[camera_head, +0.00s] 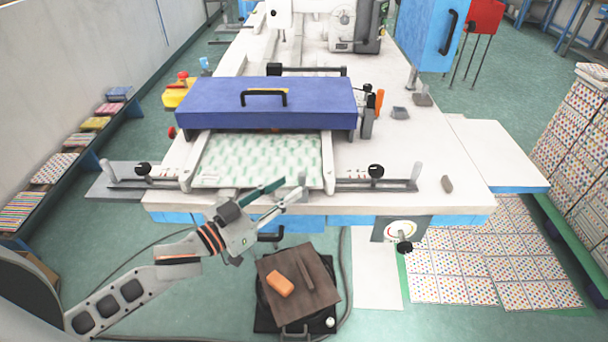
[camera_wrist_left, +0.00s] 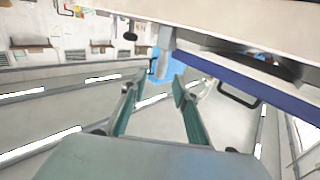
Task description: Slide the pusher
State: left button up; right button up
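I cannot tell for sure which part is the pusher. Two sliding side guides with black knobs, one on the left (camera_head: 143,169) and one on the right (camera_head: 376,171), sit on the machine's front rails. Between them lies a green-patterned sheet (camera_head: 262,158). My left gripper (camera_head: 293,187) is at the machine's front edge, just in front of the sheet. Its fingers are apart and empty, and they also show open in the left wrist view (camera_wrist_left: 154,88). A grey post (camera_wrist_left: 166,52) appears beyond the fingertips there; contact is not visible. My right gripper is out of view.
A blue cover with a black handle (camera_head: 265,98) spans the machine behind the sheet. A small brown-topped stand (camera_head: 318,293) with an orange block (camera_head: 280,284) is below my left gripper. Patterned stacks (camera_head: 578,130) stand at right; a low bench with piles (camera_head: 55,168) is at left.

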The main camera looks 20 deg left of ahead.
aim_at(299, 180)
pick_arm(q)
jog(key=shift+x, duration=3.05)
